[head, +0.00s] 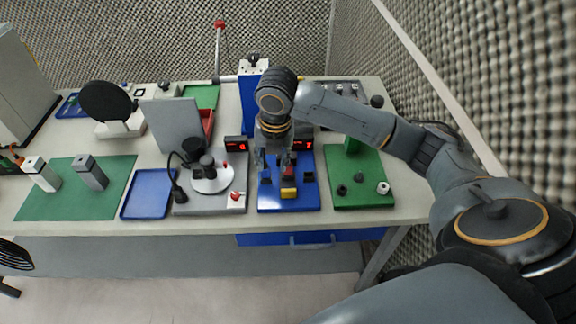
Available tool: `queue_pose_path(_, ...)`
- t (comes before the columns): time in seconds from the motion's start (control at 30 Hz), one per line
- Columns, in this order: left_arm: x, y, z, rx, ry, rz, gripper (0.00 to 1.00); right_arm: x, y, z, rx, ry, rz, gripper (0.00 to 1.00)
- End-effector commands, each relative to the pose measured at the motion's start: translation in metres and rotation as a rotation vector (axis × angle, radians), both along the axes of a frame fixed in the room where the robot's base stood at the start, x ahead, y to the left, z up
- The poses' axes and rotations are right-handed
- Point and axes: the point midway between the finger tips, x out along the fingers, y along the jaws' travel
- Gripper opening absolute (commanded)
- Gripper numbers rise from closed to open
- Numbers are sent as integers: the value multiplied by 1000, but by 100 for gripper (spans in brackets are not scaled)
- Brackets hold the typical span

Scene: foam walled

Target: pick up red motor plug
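A small red piece (289,171), which looks like the red motor plug, shows on the blue board (305,197) at the middle of the bench, just behind a yellow block (288,193). My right gripper (276,164) points down over the back part of this board. Its fingers look spread apart, with the red piece close to the right finger. The fingers hide part of it, and I cannot tell whether they touch it. My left gripper is not in view.
Small dark blocks stand beside the yellow block. A green board (358,200) with small parts lies to the right. A grey board (208,205) with a black-armed device lies to the left, then a blue tray (150,190). Two red-digit displays and a tall blue stand (248,100) rise behind.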

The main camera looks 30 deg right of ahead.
Motion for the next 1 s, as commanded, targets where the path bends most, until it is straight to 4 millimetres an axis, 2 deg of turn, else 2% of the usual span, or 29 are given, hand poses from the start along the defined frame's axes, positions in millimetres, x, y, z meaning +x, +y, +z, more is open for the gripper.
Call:
queue_pose_path(0.03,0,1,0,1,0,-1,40,8,-19,17,-30,4,52,39)
queue_pose_path(0.1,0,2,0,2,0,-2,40,13,-35,34,-53,17,124,39)
queue_pose_path(0.2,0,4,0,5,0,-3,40,16,-50,49,-67,32,188,39)
queue_pose_path(0.3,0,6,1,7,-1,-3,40,17,-56,52,-71,42,218,39)
queue_pose_path(0.43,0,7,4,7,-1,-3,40,18,-58,37,-70,46,224,39)
queue_pose_path(0.7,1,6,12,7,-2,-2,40,25,-59,-14,-69,44,223,39)
queue_pose_path(1.0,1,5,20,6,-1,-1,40,27,-62,-38,-70,44,222,39)
